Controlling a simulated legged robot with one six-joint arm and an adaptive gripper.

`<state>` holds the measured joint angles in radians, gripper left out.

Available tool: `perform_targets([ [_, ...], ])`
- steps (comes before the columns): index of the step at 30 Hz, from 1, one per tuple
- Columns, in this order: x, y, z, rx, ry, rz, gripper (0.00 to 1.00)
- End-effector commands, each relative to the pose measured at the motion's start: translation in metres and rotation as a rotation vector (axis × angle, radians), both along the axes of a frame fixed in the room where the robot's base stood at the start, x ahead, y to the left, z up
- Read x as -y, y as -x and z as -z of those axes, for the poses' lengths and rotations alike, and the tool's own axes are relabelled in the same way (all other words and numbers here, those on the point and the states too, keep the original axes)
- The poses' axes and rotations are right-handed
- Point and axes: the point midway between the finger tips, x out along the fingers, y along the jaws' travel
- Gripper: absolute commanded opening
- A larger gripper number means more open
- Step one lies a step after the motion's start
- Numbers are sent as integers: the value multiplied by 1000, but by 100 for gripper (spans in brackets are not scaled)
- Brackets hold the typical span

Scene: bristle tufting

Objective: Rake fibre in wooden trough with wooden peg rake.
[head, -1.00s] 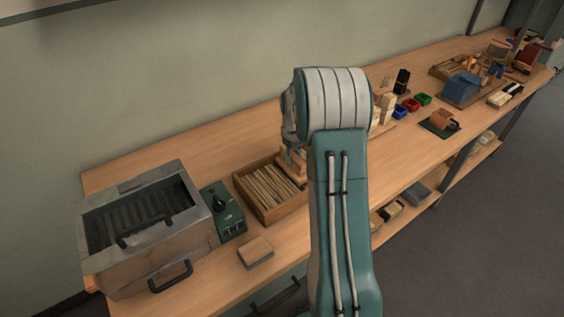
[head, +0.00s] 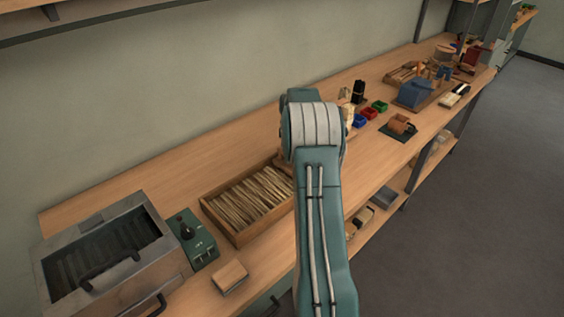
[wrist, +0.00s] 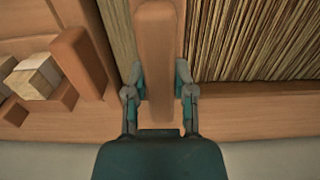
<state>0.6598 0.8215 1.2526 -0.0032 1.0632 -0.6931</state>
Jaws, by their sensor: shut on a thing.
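The wooden trough (head: 262,231) sits on the bench, filled with pale strands of fibre (head: 245,198). In the wrist view the fibre (wrist: 270,35) lies to the right of my gripper (wrist: 160,76). My gripper is shut on a long wooden bar, which looks like the handle of the peg rake (wrist: 155,50). The bar runs up the picture between the two fingers. The rake's pegs do not show, so I cannot tell whether they touch the fibre. In the head view my own arm hides the gripper and rake.
Left of the trough stand a green control box (head: 200,250) and a grey metal box (head: 110,265) with black handles. A small wooden block (head: 230,276) lies in front. Red (head: 368,113), blue and green bins sit farther right. Bare bench lies behind the trough.

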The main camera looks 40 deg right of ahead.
Motion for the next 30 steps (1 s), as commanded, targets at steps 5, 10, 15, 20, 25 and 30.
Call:
perform_targets([
  [5, 25, -1, 0, 1, 1, 2, 0],
  [10, 33, -1, 0, 1, 1, 0, 0],
  [15, 32, -1, -1, 0, 1, 0, 0],
  [20, 23, -1, -1, -1, 0, -1, 0],
  [25, 9, 0, -1, -1, 0, -2, 0],
  [30, -3, 0, -1, 0, 1, -1, 0],
])
